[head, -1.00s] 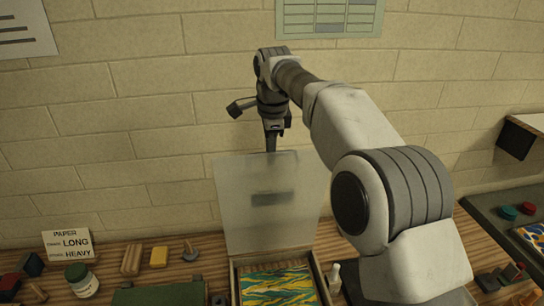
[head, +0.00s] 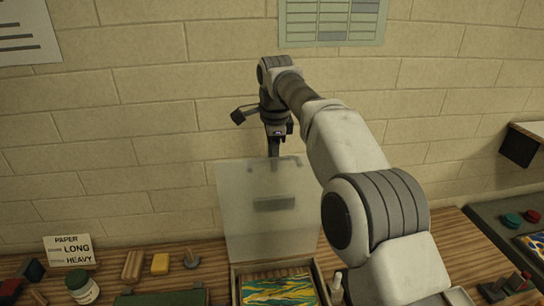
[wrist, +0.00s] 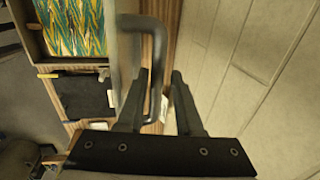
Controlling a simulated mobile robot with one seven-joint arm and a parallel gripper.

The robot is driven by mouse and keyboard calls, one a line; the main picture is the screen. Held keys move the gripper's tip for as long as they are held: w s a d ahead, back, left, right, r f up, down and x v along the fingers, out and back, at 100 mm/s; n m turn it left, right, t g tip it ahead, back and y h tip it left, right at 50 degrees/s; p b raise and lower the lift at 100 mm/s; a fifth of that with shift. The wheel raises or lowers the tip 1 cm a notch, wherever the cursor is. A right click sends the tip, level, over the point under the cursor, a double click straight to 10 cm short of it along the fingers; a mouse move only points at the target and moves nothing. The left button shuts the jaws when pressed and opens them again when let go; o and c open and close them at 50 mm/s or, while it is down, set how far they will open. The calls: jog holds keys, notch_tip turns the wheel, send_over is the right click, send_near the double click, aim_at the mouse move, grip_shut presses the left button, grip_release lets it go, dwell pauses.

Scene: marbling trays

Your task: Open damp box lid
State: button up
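The damp box (head: 234,288) stands on the wooden bench with its frosted lid (head: 250,225) upright against the back. Marbled yellow and green paper lies in the box. My gripper (head: 273,155) points down at the lid's top edge. In the wrist view, my gripper (wrist: 160,75) has its two fingers apart. The dark bar handle (wrist: 155,85) of the lid runs between or just past them; contact is not clear. The lid's edge (wrist: 125,50) is beside the left finger.
A paper sign (head: 69,252), a jar (head: 82,285), a yellow block (head: 160,263) and a dark green tray (head: 165,298) are left of the box. A small white bottle (head: 336,283) is right of it. A brick wall stands close behind the lid.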

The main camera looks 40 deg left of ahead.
jog(key=shift+o, duration=0.6)
jog(key=shift+r, duration=0.25)
jog(key=shift+r, duration=1.7)
jog(key=w+d+r+b, duration=0.1)
jog(key=w+d+r, duration=0.3)
jog(key=d+r, duration=0.3)
jog(key=d, duration=0.3)
jog(key=shift+w+d+r+b, duration=0.2)
jog(key=shift+d+b, duration=0.15)
jog(key=shift+d, duration=0.05)
